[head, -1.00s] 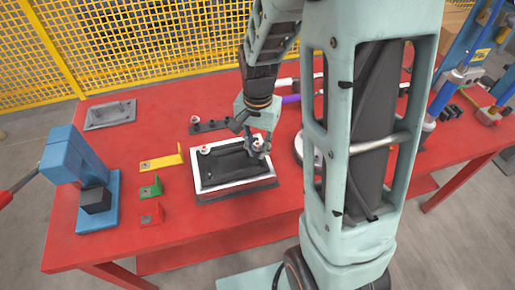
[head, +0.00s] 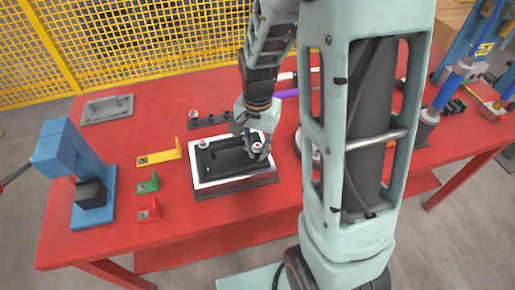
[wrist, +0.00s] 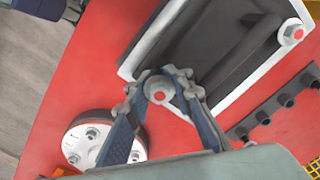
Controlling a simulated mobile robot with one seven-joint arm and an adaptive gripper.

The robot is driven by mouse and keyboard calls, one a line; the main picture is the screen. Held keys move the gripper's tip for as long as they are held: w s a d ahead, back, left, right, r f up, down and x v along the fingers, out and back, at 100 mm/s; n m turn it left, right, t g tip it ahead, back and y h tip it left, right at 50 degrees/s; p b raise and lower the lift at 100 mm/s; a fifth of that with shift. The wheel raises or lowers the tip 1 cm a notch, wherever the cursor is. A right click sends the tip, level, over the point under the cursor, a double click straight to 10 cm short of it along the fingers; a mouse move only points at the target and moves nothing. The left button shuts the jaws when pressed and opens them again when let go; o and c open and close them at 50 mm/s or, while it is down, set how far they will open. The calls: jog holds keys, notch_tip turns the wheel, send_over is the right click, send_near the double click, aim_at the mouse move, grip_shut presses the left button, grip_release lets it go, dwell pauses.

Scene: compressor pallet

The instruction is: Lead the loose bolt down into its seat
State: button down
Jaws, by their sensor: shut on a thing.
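The loose bolt (wrist: 158,90) has a round grey head with a red mark and a broad flange. My gripper (wrist: 157,82) is shut on it, one dark finger on each side. It also shows in the head view (head: 256,149), at the right corner of a dark tray-like part with a white rim (head: 226,184). A second bolt (head: 203,143) stands at the rim's far left corner, also in the wrist view (wrist: 291,31).
A black strip with holes (head: 210,122) lies behind the part, a bolt (head: 194,114) at its left end. Yellow (head: 158,157), green (head: 148,184) and red (head: 150,210) brackets and a blue press (head: 75,170) stand left. A round white-topped piece (wrist: 92,140) is close to my gripper.

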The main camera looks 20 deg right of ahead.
aim_at(258, 144)
jog(key=shift+f+b, duration=0.65)
jog(key=shift+f, duration=0.2)
dwell(1.0)
jog(key=shift+r, duration=0.1)
jog(key=shift+r+p, duration=2.05)
jog(key=shift+r, duration=0.45)
jog(key=shift+f, duration=0.15)
jog(key=shift+f+b, duration=1.35)
jog(key=shift+f, duration=0.25)
jog(key=shift+f+b, duration=0.65)
jog(key=shift+f, duration=0.2)
jog(key=c, duration=1.6)
grip_release()
